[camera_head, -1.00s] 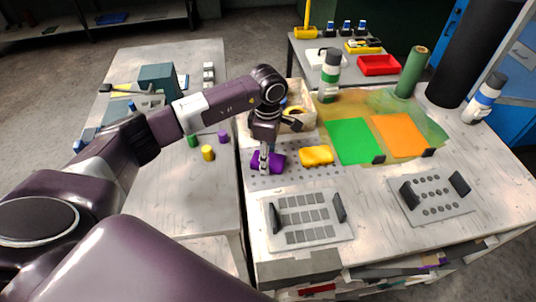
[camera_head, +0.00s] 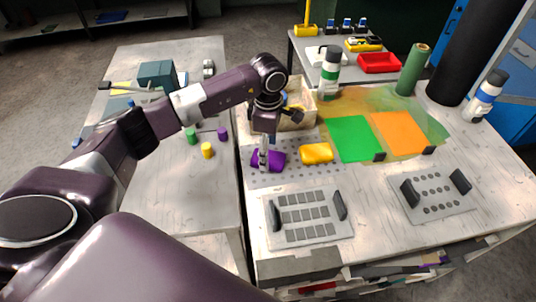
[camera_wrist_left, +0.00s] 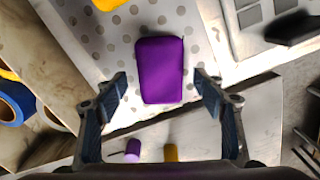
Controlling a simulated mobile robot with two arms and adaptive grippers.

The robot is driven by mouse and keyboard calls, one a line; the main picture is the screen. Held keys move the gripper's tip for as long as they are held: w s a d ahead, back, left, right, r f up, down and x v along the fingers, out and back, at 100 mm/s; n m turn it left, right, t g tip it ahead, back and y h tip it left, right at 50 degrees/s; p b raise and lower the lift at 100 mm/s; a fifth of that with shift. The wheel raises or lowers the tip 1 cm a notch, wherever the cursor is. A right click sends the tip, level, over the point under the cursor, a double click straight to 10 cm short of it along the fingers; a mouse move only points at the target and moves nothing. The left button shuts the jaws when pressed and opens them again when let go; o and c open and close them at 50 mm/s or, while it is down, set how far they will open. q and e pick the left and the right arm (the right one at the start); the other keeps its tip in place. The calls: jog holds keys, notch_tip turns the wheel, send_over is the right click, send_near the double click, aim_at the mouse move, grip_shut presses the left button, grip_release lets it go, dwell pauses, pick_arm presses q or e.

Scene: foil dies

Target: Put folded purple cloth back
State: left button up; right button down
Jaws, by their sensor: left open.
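The folded purple cloth (camera_head: 272,161) lies on a perforated grey mat (camera_head: 300,176) at the left edge of the workbench. In the left wrist view the purple cloth (camera_wrist_left: 161,70) is a rounded block lying ahead of and between the fingers. My left gripper (camera_head: 263,160) points down at the cloth from above in the head view. In the left wrist view its two fingers (camera_wrist_left: 162,88) are apart, with nothing held between them. My right gripper is not in view.
A folded yellow cloth (camera_head: 317,153) lies right of the purple one. A wooden bin (camera_head: 301,113) with tape rolls stands behind. A slotted plate (camera_head: 309,216) is in front. Green (camera_head: 354,139) and orange (camera_head: 398,133) sheets lie to the right. A gap separates the left table (camera_head: 190,190).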

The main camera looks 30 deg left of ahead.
pick_arm(q)
notch_tip(320, 180, up, 10)
jog(key=b, duration=0.2)
jog(key=shift+r, duration=0.15)
